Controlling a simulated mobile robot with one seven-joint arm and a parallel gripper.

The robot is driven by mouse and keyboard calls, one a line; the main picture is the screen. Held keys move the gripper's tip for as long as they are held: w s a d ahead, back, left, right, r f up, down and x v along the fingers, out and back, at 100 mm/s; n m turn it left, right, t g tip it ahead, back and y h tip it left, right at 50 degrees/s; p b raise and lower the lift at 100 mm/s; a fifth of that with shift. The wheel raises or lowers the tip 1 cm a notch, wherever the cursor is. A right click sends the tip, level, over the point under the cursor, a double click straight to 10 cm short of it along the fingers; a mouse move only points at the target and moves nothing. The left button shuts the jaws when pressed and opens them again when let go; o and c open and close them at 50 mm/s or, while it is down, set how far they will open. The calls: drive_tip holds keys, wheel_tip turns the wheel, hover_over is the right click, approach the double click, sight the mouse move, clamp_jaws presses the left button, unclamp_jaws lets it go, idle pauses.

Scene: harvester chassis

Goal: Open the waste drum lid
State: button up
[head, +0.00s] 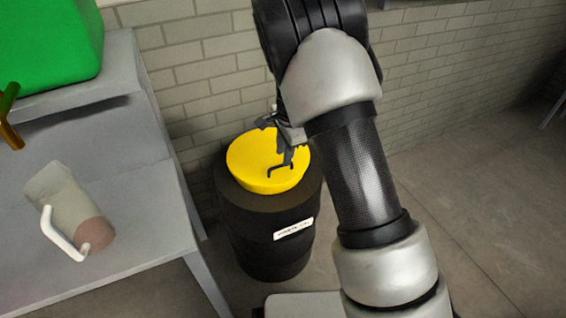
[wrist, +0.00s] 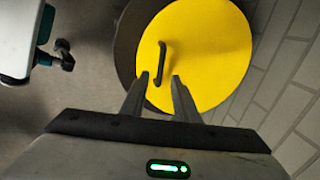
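The waste drum (head: 270,235) is a black drum with a white label, standing on the floor by the brick wall. Its yellow lid (head: 250,160) lies on top, and a dark handle (head: 281,172) stands on the lid. The lid (wrist: 215,50) and handle (wrist: 162,62) also show in the wrist view. My gripper (wrist: 159,76) is open, its two fingers apart and pointing at the lid near the handle's lower end. Nothing shows between the fingertips except lid and part of the handle. In the head view my gripper (head: 284,150) is over the lid, partly hidden by my arm.
The brick wall (head: 205,60) is close behind the drum. Floor to the right is clear.

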sight(283, 173)
drive_tip(key=shift+w+a+f, duration=0.1)
drive_tip(key=shift+w+f, duration=0.1)
drive_tip(key=shift+f, duration=0.7)
drive_tip(key=shift+w+f, duration=0.15)
drive_tip(key=shift+f, duration=0.75)
clamp_jaws()
